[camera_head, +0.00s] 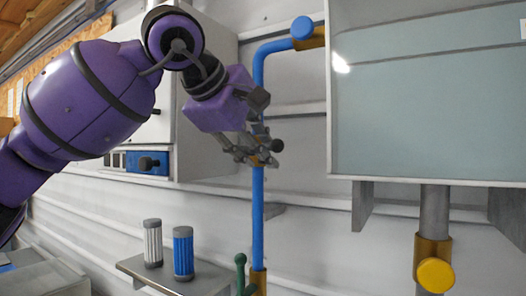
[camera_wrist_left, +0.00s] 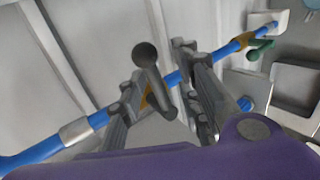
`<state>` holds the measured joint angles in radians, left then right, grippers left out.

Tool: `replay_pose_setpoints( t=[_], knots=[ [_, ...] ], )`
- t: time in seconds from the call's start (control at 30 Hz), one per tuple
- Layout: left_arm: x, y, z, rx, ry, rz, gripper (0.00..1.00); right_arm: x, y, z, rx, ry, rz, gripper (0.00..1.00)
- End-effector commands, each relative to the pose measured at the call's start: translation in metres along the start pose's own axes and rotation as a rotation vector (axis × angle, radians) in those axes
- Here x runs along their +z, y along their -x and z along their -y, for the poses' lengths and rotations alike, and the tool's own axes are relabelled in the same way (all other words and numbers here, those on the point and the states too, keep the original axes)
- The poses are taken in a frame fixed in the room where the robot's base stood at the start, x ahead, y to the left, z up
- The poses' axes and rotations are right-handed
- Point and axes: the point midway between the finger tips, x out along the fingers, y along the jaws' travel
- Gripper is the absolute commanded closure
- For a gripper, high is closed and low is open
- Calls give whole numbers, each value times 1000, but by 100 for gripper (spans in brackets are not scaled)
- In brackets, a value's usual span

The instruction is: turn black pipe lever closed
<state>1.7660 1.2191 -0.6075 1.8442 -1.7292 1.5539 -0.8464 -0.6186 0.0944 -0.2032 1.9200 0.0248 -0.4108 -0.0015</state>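The black lever (camera_wrist_left: 152,72) has a round ball end and sits at a brass valve (camera_wrist_left: 147,99) on the blue pipe (camera_wrist_left: 85,127). In the head view the blue pipe (camera_head: 258,215) runs upright, and a dark ball end (camera_head: 277,145) shows beside my gripper. My left gripper (camera_head: 258,148) is at the pipe and hides most of the valve there. In the left wrist view my left gripper (camera_wrist_left: 160,70) is open, with one finger on each side of the lever and visible gaps. My right gripper is not in view.
A green lever (camera_head: 240,272) is lower on the same pipe. A shelf (camera_head: 205,283) holds a white cartridge (camera_head: 152,243) and a blue cartridge (camera_head: 183,253). A large glass-fronted tank (camera_head: 430,100) is at right, and a white cabinet (camera_head: 205,150) stands behind my arm.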

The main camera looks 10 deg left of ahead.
Motion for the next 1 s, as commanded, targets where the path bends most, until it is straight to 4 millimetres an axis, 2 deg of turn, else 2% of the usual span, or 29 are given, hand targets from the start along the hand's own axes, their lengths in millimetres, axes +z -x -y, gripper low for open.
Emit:
replay_pose_setpoints(
  t=[0.03,0.2,0.43,0.6,0.87,1.0],
  knots=[
    [0,13,-2,8,0,-2,69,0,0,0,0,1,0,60],
    [-1,51,-2,8,0,-3,69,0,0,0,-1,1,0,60],
    [0,90,-1,6,0,-3,69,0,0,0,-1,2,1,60],
    [0,102,0,4,-1,-2,69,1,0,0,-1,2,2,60],
    [0,103,0,4,0,-2,69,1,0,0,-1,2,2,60],
    [-8,101,2,3,10,-12,85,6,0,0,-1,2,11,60]
  ],
)
